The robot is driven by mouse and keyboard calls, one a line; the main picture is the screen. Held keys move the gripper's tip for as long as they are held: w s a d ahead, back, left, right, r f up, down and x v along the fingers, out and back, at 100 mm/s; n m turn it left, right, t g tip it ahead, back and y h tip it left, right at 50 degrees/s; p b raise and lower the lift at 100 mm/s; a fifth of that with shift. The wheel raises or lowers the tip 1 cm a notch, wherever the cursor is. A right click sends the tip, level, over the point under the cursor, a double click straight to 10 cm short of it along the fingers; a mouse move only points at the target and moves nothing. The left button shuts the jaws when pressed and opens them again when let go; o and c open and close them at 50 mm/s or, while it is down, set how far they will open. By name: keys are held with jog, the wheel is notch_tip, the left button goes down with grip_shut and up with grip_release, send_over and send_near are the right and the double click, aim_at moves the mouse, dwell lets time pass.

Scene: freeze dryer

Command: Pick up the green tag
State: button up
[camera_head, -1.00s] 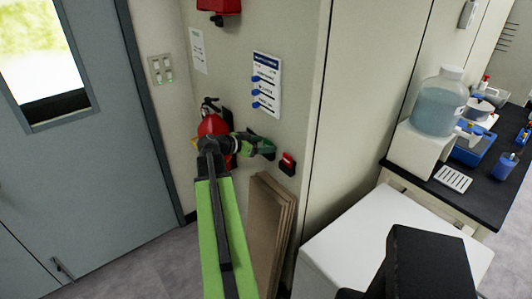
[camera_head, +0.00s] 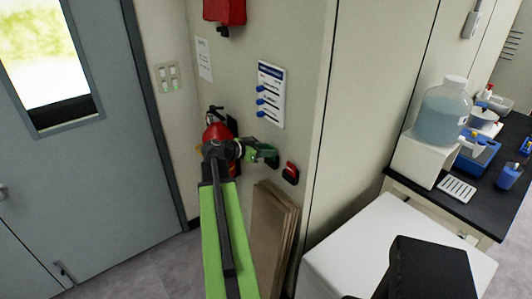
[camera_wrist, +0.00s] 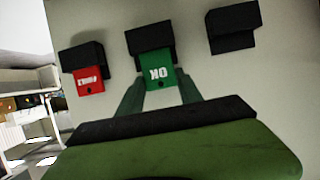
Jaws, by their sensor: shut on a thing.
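The green tag (camera_wrist: 157,75), with white lettering that appears upside down, is at a black holder (camera_wrist: 150,38) on the wall in the wrist view. My gripper (camera_wrist: 160,95) has its two green fingers on either side of the tag's lower part, shut on it. The tag's top still meets the holder; I cannot tell whether it is clear of it. In the head view my gripper (camera_head: 266,155) reaches the wall just left of the red tag, and hides most of the green tag.
A red tag (camera_wrist: 88,79) hangs from a holder to the left in the wrist view; an empty black holder (camera_wrist: 233,27) is to the right. A fire extinguisher (camera_head: 217,131) stands behind my arm. Brown boards (camera_head: 272,230) lean below, and a white cabinet (camera_head: 385,245) stands at right.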

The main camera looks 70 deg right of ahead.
notch_tip(320, 180, up, 3)
jog(key=shift+r+p, duration=0.1)
jog(key=shift+p, duration=1.05)
jog(key=w+a+f+b, duration=0.1)
jog(key=w+a, duration=0.9)
jog(key=a, duration=0.5)
notch_tip(320, 180, up, 7)
jog(key=p, duration=0.6)
jog(key=shift+s+f+p, duration=0.15)
jog(key=shift+f+p, duration=0.05)
jog(key=shift+p, duration=0.1)
